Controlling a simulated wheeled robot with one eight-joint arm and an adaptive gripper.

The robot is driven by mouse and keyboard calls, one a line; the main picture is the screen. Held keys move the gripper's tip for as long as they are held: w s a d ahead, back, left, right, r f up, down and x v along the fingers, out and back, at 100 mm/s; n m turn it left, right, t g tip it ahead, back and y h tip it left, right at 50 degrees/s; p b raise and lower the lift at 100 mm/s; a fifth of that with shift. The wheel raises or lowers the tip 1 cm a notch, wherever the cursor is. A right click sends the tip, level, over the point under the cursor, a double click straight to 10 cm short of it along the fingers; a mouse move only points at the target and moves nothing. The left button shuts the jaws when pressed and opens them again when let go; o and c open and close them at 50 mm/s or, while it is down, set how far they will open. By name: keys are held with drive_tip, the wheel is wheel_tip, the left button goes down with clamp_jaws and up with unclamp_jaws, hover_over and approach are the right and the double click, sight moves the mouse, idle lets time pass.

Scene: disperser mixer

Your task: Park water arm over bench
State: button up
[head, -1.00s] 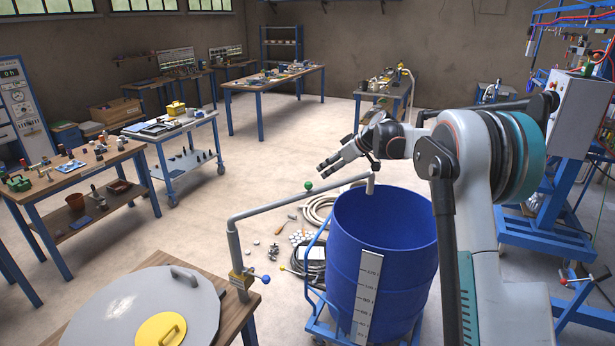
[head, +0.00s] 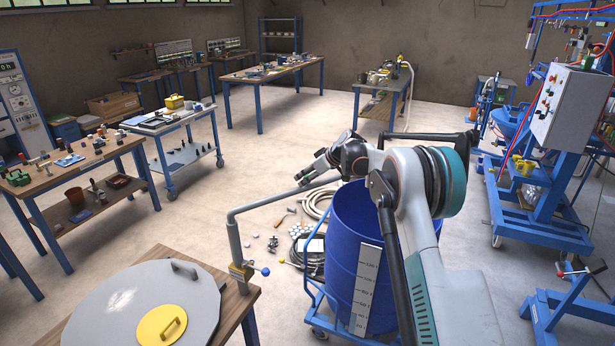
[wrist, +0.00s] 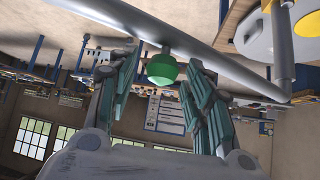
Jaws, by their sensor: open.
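The water arm (head: 268,203) is a grey bent pipe on an upright post at the corner of the wooden bench (head: 236,298). It reaches right toward the blue drum (head: 346,235); its far end is hidden behind my arm. My gripper (head: 304,178) is at the pipe, open. In the wrist view the green knob (wrist: 162,69) hangs from the pipe (wrist: 205,56) and shows between my parted fingertips (wrist: 160,76). I cannot tell whether either finger touches it. In the head view the knob is hidden by my gripper.
A round grey lid (head: 110,312) with a yellow cap lies on the bench. Coiled hoses (head: 318,204) lie on the floor. Open floor lies beyond the bench.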

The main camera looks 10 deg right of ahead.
drive_tip(key=shift+c, duration=0.2)
clamp_jaws()
